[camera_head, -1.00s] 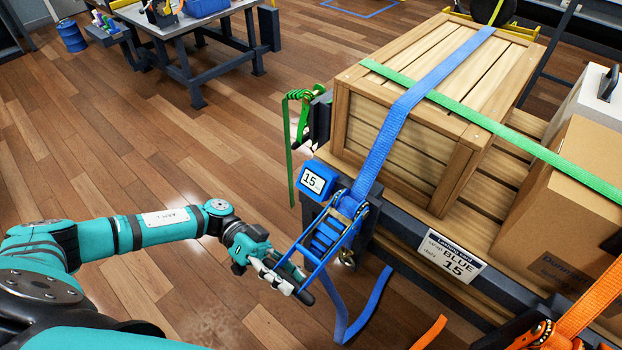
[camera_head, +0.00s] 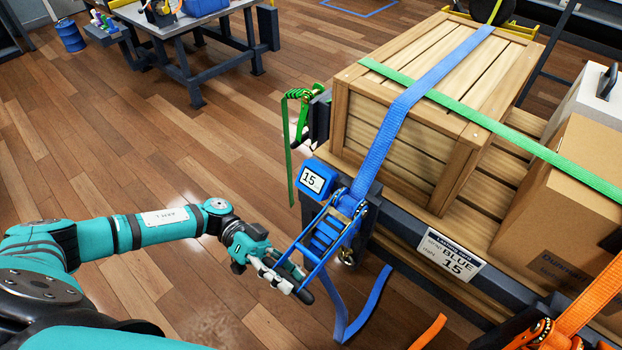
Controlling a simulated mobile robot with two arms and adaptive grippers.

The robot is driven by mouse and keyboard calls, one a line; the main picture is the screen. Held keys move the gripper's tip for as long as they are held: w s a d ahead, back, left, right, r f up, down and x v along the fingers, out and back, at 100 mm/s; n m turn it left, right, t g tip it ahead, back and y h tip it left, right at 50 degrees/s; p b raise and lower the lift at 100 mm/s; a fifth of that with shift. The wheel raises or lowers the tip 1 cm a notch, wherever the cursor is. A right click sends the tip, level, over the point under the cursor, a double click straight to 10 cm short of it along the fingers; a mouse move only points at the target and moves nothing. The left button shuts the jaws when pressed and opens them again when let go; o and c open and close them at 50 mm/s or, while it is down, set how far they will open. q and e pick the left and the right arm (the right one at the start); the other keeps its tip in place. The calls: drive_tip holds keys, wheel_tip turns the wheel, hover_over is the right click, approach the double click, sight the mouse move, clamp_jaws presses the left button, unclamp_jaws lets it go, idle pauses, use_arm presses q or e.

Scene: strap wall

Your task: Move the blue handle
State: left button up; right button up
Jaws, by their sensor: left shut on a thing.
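The blue handle (camera_head: 312,257) is the lever frame of a ratchet on the blue strap (camera_head: 404,105). The ratchet (camera_head: 346,208) hangs at the near left corner of the cart, and its handle points down and left. My left gripper (camera_head: 287,277) is shut on the lower end of the handle, around its dark grip bar. The loose blue strap tail (camera_head: 362,318) hangs below the handle. A blue box (camera_head: 317,179) reading 15 sits beside the ratchet. My right gripper is not in view.
The strap crosses a wooden crate (camera_head: 395,133), with a green strap (camera_head: 470,114) over it. A label (camera_head: 450,257) reads BLUE 15. A cardboard box (camera_head: 572,205) and orange ratchet (camera_head: 546,335) are at right. Floor left of the cart is clear.

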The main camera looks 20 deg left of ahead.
use_arm(q)
drive_tip(key=shift+w+r, duration=0.2)
drive_tip(key=shift+r, duration=0.1)
drive_tip(key=o, duration=0.6)
drive_tip(key=shift+o, duration=0.2)
drive_tip(key=shift+f, duration=0.1)
